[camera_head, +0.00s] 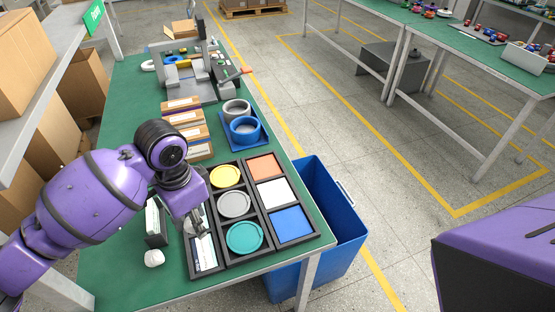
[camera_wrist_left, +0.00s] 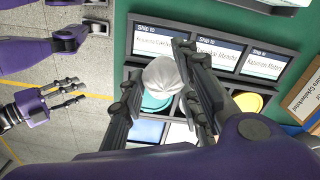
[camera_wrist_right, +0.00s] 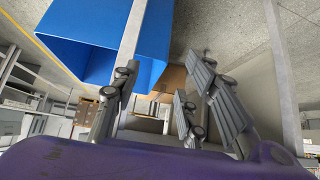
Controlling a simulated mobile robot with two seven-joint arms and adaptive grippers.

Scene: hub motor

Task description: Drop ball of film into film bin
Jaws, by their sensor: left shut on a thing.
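A crumpled white ball of film (camera_wrist_left: 165,77) is held between the fingers of my left gripper (camera_wrist_left: 158,62), above the rack of coloured trays. In the head view my left gripper (camera_head: 187,215) hangs over the left side of that rack, and the held ball is mostly hidden. Another white crumpled lump (camera_head: 153,258) lies on the green table near its front. The blue bin (camera_head: 345,225) stands on the floor against the table's right edge; it also shows in the right wrist view (camera_wrist_right: 75,35). My right gripper (camera_wrist_right: 165,105) is open and empty near the bin.
The black rack (camera_head: 220,265) holds yellow, grey and teal round pieces and orange, white and blue squares. Cards, blue rings and a fixture (camera_head: 190,80) stand farther back on the green table (camera_head: 130,120). Floor right of the bin is clear.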

